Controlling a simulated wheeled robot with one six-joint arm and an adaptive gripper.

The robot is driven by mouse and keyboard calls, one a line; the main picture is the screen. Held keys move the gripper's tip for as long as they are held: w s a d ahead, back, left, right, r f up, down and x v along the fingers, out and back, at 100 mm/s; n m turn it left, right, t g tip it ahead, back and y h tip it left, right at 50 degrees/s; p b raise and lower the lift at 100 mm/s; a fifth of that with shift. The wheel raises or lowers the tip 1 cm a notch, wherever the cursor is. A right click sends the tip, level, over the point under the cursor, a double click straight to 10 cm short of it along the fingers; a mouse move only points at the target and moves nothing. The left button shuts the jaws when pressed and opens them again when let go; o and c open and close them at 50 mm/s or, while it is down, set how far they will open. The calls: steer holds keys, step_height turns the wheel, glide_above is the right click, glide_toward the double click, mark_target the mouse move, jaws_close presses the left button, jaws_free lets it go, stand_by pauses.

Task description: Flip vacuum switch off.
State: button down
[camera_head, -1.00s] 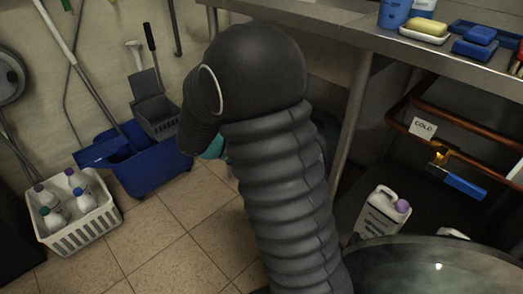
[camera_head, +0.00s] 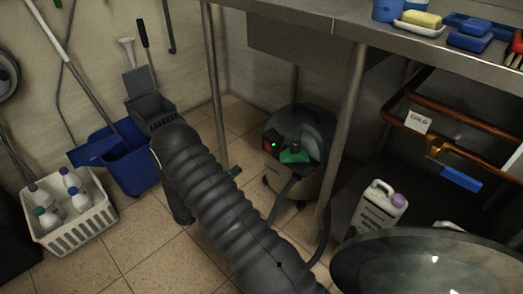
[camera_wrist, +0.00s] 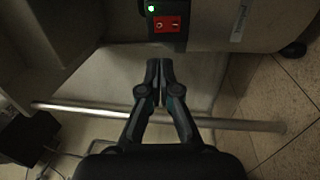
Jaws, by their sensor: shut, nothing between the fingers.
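The vacuum (camera_head: 296,180) is a rounded grey canister with a dark top, standing on the floor under the steel table. Its red switch (camera_wrist: 167,25) sits on a black panel at the top of the wrist view, beside a lit green light (camera_wrist: 150,8). The switch shows small and dark red in the head view (camera_head: 268,146). My gripper (camera_wrist: 160,62) is shut and empty, its fingertips just below the switch in the wrist picture and apart from it. I cannot tell which way the rocker is pressed.
Steel table legs (camera_head: 342,145) stand close on both sides of the vacuum. A black hose (camera_head: 281,205) comes off its front. A blue mop bucket (camera_head: 128,160) and white bottle crate (camera_head: 75,232) stand left. A white jug (camera_head: 377,214) and copper pipes (camera_head: 470,120) are right.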

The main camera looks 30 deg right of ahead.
mark_target(267, 145)
stand_by(0.3)
steer(key=x, duration=1.4)
